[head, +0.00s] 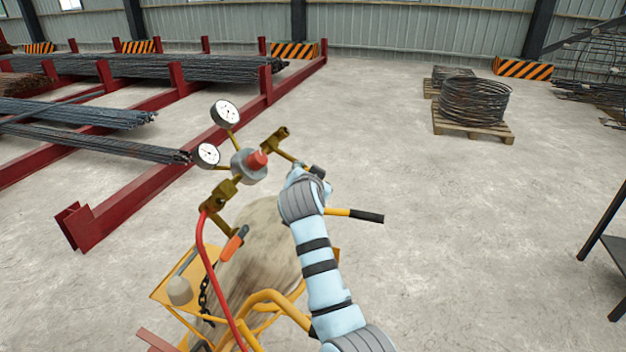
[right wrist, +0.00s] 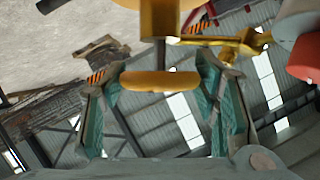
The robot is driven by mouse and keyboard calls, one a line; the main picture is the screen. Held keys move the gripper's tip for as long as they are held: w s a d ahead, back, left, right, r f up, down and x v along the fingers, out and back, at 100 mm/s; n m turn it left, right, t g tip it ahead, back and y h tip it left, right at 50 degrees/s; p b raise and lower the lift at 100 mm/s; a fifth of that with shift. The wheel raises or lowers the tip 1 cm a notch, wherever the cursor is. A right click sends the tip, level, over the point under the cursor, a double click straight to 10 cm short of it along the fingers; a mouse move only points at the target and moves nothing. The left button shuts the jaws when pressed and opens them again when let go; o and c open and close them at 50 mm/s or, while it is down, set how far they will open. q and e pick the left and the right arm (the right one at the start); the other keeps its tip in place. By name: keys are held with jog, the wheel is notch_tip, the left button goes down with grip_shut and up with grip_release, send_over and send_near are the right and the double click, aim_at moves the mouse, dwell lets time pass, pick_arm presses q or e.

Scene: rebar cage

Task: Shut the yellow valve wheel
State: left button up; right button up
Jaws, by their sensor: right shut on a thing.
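The yellow valve wheel (right wrist: 158,83) shows edge-on in the right wrist view, on a stem below a brass valve body (right wrist: 163,16). My right gripper (right wrist: 160,76) has its two teal fingers on either side of the wheel's rim and is shut on it. In the head view my right arm reaches up to the top of a gas cylinder (head: 262,255), with the gripper (head: 318,172) beside the brass fittings. The wheel is hidden there behind my wrist. My left gripper is in neither view.
A regulator (head: 248,165) with a red knob and two gauges (head: 226,113) sits left of my gripper. A red hose (head: 199,245) hangs down the yellow cart (head: 160,291). A dark-gripped cart handle (head: 366,216) sticks out right. Open floor lies to the right.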

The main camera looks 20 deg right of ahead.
jog(key=m+g+h+b, duration=0.1)
jog(key=m+g+h, duration=0.2)
jog(key=m+g, duration=0.1)
dwell(0.6)
jog(key=o, duration=1.2)
jog(key=shift+c, duration=0.2)
notch_tip(320, 180, up, 10)
jog(key=shift+r, duration=0.1)
